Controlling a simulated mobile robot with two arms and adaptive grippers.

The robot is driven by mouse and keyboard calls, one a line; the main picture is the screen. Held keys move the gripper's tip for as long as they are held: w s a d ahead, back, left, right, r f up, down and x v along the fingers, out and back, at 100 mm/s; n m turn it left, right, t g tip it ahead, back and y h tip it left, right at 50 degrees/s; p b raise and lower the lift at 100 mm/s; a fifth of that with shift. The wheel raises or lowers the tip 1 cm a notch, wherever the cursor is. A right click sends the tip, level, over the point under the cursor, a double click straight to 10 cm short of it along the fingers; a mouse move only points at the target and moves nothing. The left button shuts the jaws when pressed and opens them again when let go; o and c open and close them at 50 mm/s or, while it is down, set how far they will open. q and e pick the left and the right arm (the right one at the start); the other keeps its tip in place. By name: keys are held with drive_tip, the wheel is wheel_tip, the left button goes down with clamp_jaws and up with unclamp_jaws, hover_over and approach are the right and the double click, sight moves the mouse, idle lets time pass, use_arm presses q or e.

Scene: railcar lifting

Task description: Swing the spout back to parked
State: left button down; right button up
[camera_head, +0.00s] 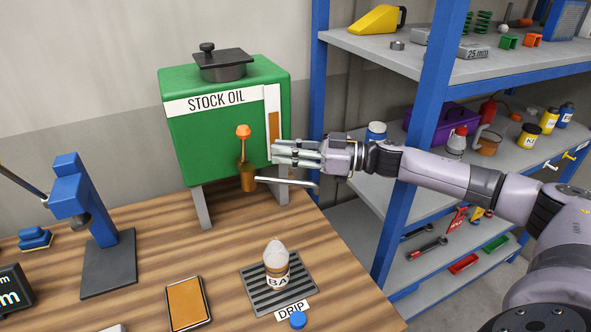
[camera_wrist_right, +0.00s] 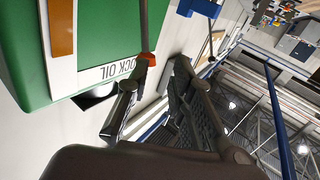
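The green stock oil tank (camera_head: 222,122) stands on legs at the back of the wooden bench. On its front is a brass tap (camera_head: 248,178) with an orange handle (camera_head: 243,131). The grey spout (camera_head: 287,182) runs from the tap to the right, its bent end past the tank's right side. My right gripper (camera_head: 275,154) is just above the spout, in front of the tank's gauge, apart from the spout. Its fingers (camera_wrist_right: 165,85) are apart and empty in the wrist view. An orange piece (camera_wrist_right: 150,58), apparently the tap handle, shows beyond them. My left gripper is out of view.
A bottle (camera_head: 277,262) stands on the drip grate (camera_head: 252,296) below the tap. A blue press (camera_head: 75,190) and a brown pad (camera_head: 187,303) are at left. Blue-framed shelves (camera_head: 425,110) with tools and containers stand at right, behind my arm.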

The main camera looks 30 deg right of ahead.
sight(280, 181)
drive_tip(key=s+a+n, duration=0.1)
drive_tip(key=s+a+n+y, duration=0.1)
drive_tip(key=a+n, duration=0.1)
drive_tip(key=s+a+n+g, duration=0.1)
drive_tip(key=a, duration=0.1)
drive_tip(key=shift+a+f+p, duration=0.15)
drive_tip(key=shift+f+p, duration=0.25)
drive_tip(key=c, duration=0.4)
drive_tip(key=s+f+n, duration=0.1)
drive_tip(key=s+n, duration=0.1)
drive_tip(key=s+a+f+n+b, duration=0.1)
drive_tip(key=s+f+n, duration=0.1)
drive_tip(key=shift+a+n+t+y, duration=0.15)
drive_tip(key=shift+n+t+y, duration=0.15)
drive_tip(key=shift+t+y, duration=0.1)
clamp_jaws()
drive_tip(key=s+d+f+n+t+h+b, duration=0.35)
drive_tip(key=s+d+f+n+h, duration=0.2)
drive_tip(key=s+d, duration=0.35)
drive_tip(key=w+a+p, duration=0.1)
drive_tip(key=w+p, duration=0.4)
drive_tip(key=w, duration=0.7)
drive_tip(key=shift+a, duration=0.35)
